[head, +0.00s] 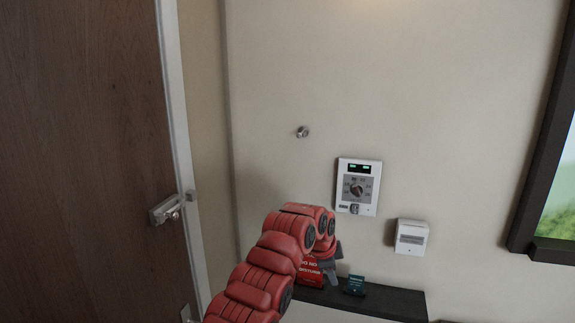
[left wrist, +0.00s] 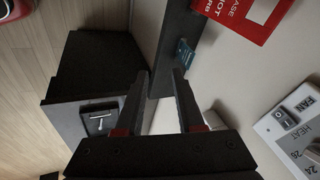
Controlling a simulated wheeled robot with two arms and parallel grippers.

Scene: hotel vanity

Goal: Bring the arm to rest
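My left arm (head: 262,272) is red and reaches up from the bottom of the head view. My left gripper (head: 330,265) is at its end, partly hidden by the wrist, in front of the wall and just above a dark shelf (head: 385,301). In the left wrist view its two dark fingers (left wrist: 161,75) stand apart with nothing held between them. A red door sign (head: 310,274) with white letters is partly hidden behind the wrist; it also shows in the left wrist view (left wrist: 238,16). My right gripper is in neither view.
A thermostat (head: 357,187) and a white box (head: 411,238) are on the wall near the gripper. A metal hook (head: 302,132) is higher up. A small teal card (head: 355,285) is on the shelf. A brown door (head: 85,150) is at left, a framed picture (head: 556,170) at right.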

